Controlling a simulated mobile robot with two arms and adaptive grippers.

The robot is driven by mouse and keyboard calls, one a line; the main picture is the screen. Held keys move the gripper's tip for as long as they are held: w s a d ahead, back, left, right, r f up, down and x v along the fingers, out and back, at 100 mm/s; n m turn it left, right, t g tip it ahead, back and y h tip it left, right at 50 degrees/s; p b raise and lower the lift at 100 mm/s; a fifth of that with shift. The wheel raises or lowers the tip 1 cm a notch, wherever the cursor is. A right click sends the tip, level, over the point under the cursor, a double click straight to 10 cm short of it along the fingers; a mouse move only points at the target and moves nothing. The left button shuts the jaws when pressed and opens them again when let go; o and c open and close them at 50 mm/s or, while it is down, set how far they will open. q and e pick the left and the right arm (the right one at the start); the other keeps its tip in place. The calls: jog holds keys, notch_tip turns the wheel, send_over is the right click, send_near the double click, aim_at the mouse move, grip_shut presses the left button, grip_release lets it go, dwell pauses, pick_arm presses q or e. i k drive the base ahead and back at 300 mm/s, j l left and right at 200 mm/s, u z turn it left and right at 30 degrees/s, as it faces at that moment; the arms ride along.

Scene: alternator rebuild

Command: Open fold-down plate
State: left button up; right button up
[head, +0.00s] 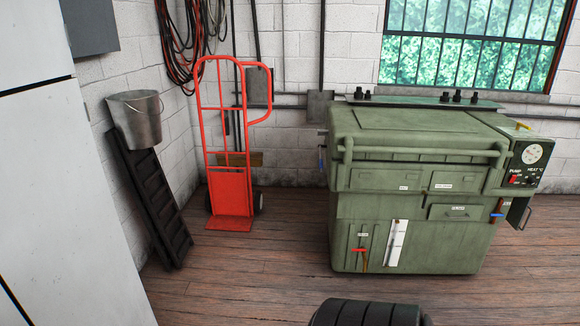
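A red hand truck (226,130) stands upright against the brick wall, left of the middle in the head view. A solid red panel (230,190) stands upright across its lower frame. A thin red lip (230,224) shows at the floor below the panel. I cannot tell for certain which of these is the fold-down plate, or whether the panel is hinged. Neither of my grippers is in view.
A green parts washer (410,190) stands right of the hand truck. A metal bucket (136,120) and a dark ramp-like rack (152,200) stand left of it. A black ribbed round object (368,312) is at the bottom edge. The wooden floor (265,275) before the hand truck is clear.

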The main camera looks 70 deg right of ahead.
aim_at(228, 191)
jog(key=z, duration=1.85)
jog(key=i+l+u, duration=0.15)
jog(key=i, duration=0.45)
jog(key=i+l+u, duration=0.15)
jog(key=i, duration=0.4)
jog(key=i+l+u, duration=0.2)
jog(key=i+l, duration=0.2)
jog(key=i, duration=0.2)
jog(key=i+l+u, duration=0.15)
jog(key=i+l, duration=0.25)
jog(key=i, duration=0.15)
jog(key=i+l+u, duration=0.15)
jog(key=i+l, duration=0.15)
jog(key=i+l+u, duration=0.15)
jog(key=i+l, duration=0.15)
jog(key=i+l+u, duration=0.15)
jog(key=i+l, duration=0.2)
jog(key=i+l+u, duration=0.15)
jog(key=i+l, duration=0.2)
jog(key=i+l+u, duration=0.15)
jog(key=i+l, duration=0.15)
jog(key=l, duration=0.2)
jog(key=i+l+u, duration=0.15)
jog(key=l, duration=0.3)
jog(key=i, duration=0.1)
